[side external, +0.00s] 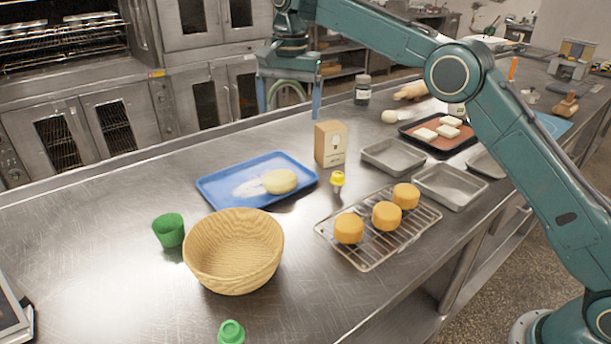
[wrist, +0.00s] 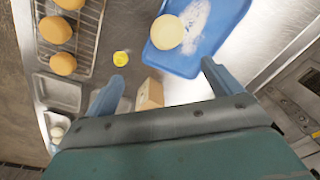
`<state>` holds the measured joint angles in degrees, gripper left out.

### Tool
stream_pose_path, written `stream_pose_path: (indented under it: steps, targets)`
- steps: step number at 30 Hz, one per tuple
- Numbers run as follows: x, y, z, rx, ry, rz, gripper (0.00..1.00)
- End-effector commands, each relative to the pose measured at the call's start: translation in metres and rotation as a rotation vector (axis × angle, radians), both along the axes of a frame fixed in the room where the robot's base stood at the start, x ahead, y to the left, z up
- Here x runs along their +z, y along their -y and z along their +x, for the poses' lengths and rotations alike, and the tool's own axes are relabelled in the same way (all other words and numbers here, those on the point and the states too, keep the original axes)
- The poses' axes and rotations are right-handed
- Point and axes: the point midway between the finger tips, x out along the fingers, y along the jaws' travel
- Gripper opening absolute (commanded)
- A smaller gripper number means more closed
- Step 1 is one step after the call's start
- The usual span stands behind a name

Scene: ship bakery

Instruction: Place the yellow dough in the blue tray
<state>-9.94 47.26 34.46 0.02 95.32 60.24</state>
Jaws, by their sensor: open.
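The yellow dough (side external: 280,181) is a pale, round, flattened lump. It lies in the blue tray (side external: 220,190), towards its right side, next to a white floury patch. In the wrist view the dough (wrist: 167,32) rests at the left part of the tray (wrist: 180,63). My gripper (side external: 289,112) is open and empty, raised above the counter beyond the tray, with its fingers pointing down. In the wrist view its two fingers (wrist: 160,88) are spread wide, apart from the dough. Nothing hides the dough.
A cardboard box (side external: 330,146) and a small yellow-capped item (side external: 337,180) stand right of the tray. A wicker basket (side external: 234,258) and green cup (side external: 169,231) are in front. A wire rack (side external: 368,262) holds three orange cakes. Metal pans (side external: 450,186) lie at right.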

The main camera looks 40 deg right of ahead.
Motion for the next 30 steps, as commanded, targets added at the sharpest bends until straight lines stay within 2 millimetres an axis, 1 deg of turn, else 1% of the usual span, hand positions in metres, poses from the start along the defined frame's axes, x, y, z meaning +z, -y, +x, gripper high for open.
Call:
stream_pose_path:
  steps: [1, 6, 11, 15, 20, 24, 29, 30]
  targets:
    - [0.012, 0.004, -0.007, 0.018, 0.014, 0.001, 0.91]
    - [0.040, 0.018, -0.032, 0.096, 0.052, -0.001, 0.91]
    - [0.062, 0.030, -0.060, 0.169, 0.090, -0.005, 0.91]
    - [0.077, 0.040, -0.088, 0.234, 0.124, -0.013, 0.91]
    - [0.089, 0.052, -0.123, 0.305, 0.162, -0.025, 0.91]
    - [0.095, 0.061, -0.156, 0.369, 0.195, -0.039, 0.91]
    - [0.096, 0.071, -0.195, 0.440, 0.231, -0.059, 0.91]
    - [0.095, 0.073, -0.205, 0.457, 0.239, -0.064, 0.91]
